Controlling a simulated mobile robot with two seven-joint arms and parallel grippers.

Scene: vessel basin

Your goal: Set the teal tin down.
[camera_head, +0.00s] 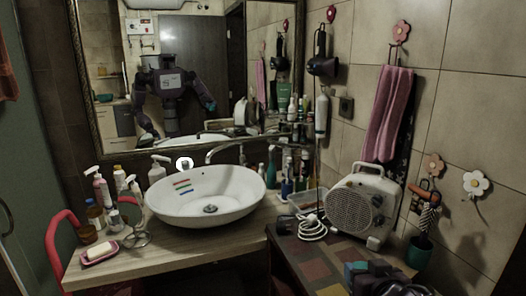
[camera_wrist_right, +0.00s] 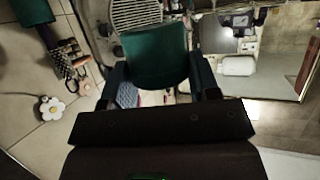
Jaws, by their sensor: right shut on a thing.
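The teal tin (camera_wrist_right: 155,60) is held between the two fingers of my right gripper (camera_wrist_right: 160,78) in the right wrist view; the fingers press on its opposite sides. In the head view my right gripper (camera_head: 380,276) is at the bottom right, over the dark patterned cabinet top, with a small teal patch of the tin (camera_head: 354,270) showing beside it. The tin's underside is hidden, so I cannot tell whether it touches the top. My left gripper is not in view, apart from my reflection in the mirror.
The patterned cabinet top (camera_head: 318,268) has bare room left of my gripper. A fan heater (camera_head: 358,212) and a coiled white cable (camera_head: 313,230) stand behind. A teal cup (camera_head: 418,254) hangs at the right wall. The white basin (camera_head: 207,205) sits on the wooden counter (camera_head: 190,258).

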